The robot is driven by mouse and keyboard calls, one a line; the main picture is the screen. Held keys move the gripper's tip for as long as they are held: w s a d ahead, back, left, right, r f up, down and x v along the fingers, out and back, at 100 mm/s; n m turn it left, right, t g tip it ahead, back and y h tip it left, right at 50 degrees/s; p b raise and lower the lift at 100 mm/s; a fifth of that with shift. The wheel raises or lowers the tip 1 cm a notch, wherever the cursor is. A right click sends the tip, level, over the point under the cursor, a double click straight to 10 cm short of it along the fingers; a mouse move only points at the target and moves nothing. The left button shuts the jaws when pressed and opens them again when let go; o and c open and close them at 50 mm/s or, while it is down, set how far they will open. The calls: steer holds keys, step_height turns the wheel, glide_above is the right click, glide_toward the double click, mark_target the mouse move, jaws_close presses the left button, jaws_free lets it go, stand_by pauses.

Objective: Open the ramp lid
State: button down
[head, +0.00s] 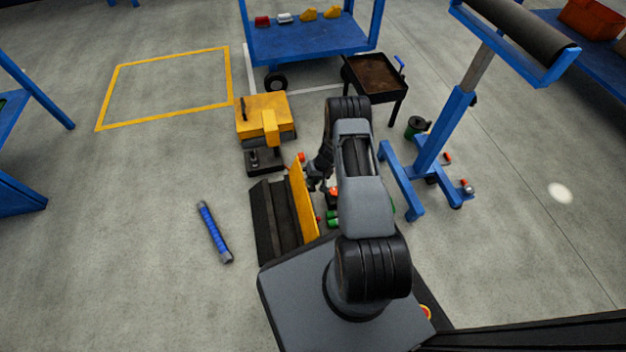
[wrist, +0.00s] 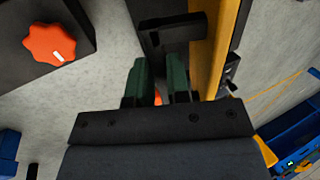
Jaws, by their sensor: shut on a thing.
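The ramp lid (head: 303,203) is a yellow panel that stands steeply raised along the right side of a black grooved base (head: 272,225). In the wrist view the lid (wrist: 212,60) shows as a yellow strip with a black face and a black handle bar (wrist: 175,33) to its left. My gripper (head: 318,178) is at the right side of the lid. In the wrist view its green fingers (wrist: 159,72) are shut on the dark handle part, just below the bar; the exact contact is partly hidden. My arm covers part of the area to the right.
A yellow-and-black machine (head: 264,118) stands just behind the lid. A red knob (wrist: 58,42) on a black block is at the upper left of the wrist view. A blue roller stand (head: 425,150) is at right. A blue cylinder (head: 214,232) lies on open floor at left.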

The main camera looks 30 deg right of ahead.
steer(key=shift+w+a+r+h+p, duration=0.1)
steer(key=shift+a+r+h+p, duration=0.5)
steer(key=shift+p, duration=0.2)
steer(key=shift+w+a+r, duration=0.15)
steer(key=shift+a+r, duration=0.15)
steer(key=shift+a, duration=0.25)
steer(key=c, duration=1.1)
jaws_free()
steer(key=p+v, duration=0.2)
steer(key=v, duration=0.5)
steer(key=p+v, duration=0.3)
steer(key=v, duration=0.3)
steer(key=shift+w+r, duration=0.2)
steer(key=shift+r, duration=0.25)
